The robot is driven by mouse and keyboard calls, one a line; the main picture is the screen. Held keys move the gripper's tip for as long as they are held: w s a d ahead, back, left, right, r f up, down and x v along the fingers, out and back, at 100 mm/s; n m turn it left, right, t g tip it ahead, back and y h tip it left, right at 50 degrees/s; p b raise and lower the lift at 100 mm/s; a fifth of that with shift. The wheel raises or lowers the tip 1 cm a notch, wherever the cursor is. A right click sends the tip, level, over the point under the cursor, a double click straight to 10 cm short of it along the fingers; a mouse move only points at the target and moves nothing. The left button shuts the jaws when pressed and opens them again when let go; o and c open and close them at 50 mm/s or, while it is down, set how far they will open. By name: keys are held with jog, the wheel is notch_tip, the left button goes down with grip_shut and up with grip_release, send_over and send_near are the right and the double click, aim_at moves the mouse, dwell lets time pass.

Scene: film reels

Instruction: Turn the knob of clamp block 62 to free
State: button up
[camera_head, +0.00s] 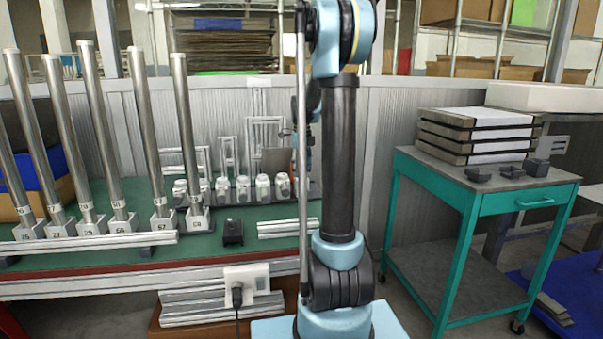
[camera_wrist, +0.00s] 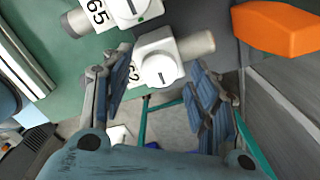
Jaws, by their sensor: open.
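In the wrist view, a white clamp block (camera_wrist: 186,47) holds a grey metal rod end. Its round white knob (camera_wrist: 160,70) faces the camera and bears a short dark mark. A label beside it is partly hidden by a finger; a "2" shows, fitting 62. My gripper (camera_wrist: 158,68) is open, its two blue-grey fingers on either side of the knob with gaps, apparently not touching it. I cannot tell the depth between fingertips and knob.
In the wrist view, a neighbouring block labelled 65 (camera_wrist: 97,12) sits close at upper left, and an orange block (camera_wrist: 278,28) at upper right. In the head view, several upright metal tubes (camera_head: 102,135) stand left on the bench; a teal cart (camera_head: 490,195) stands right.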

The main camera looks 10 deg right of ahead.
jog(key=shift+f, duration=0.4)
jog(key=c, duration=1.1)
jog(key=shift+o, duration=0.2)
